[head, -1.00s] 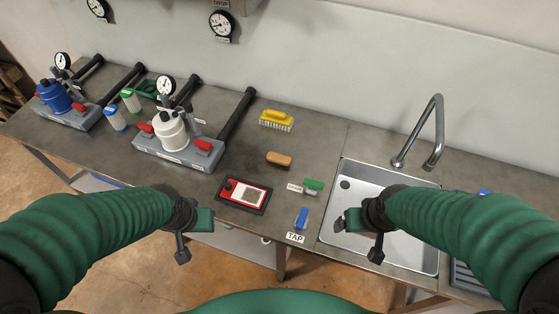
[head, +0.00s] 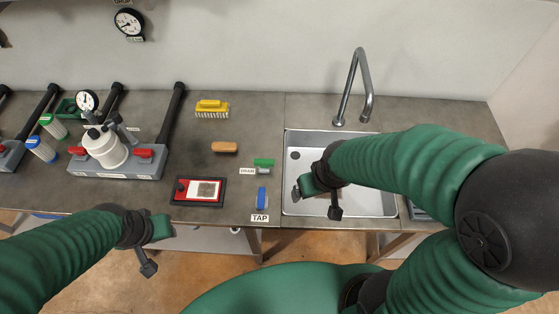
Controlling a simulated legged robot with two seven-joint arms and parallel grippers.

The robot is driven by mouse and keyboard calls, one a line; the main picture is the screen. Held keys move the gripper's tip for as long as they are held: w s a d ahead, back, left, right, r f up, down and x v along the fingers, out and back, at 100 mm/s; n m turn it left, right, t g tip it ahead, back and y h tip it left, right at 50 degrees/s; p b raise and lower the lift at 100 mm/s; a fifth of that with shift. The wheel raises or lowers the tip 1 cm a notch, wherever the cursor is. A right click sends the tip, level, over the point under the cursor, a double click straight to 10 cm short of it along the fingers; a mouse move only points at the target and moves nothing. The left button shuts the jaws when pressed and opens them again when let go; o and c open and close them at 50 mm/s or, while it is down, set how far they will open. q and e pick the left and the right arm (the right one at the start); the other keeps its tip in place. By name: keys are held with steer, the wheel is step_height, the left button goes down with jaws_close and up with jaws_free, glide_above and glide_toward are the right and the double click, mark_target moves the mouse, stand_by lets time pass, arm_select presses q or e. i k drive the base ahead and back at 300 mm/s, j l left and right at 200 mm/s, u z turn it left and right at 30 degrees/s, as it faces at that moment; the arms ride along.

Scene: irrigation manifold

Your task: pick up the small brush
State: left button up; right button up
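A small brown wooden-looking block (head: 224,147), perhaps the small brush, lies on the grey bench left of the sink; no bristles show on it. A larger yellow brush (head: 212,107) with pale bristles lies behind it. I cannot tell for certain which of the two is the small brush. My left gripper (head: 155,246) is over the bench's front edge, left of and nearer than both, its fingers apart and empty. My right gripper (head: 318,198) is over the sink, right of both, its fingers apart and empty.
The sink (head: 380,205) with its tall tap (head: 365,85) is at the right. A red-framed panel (head: 198,191), a green-handled valve (head: 263,163) and a blue-handled valve (head: 262,197) lie in front of the brown block. A grey manifold with a white canister (head: 106,148) stands at the left.

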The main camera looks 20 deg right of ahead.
mark_target(217, 147)
steer(key=i+l+z, duration=0.1)
steer(key=l+z, duration=0.35)
steer(key=i+l+z, duration=0.15)
steer(key=l+z, duration=0.25)
steer(key=j, duration=0.1)
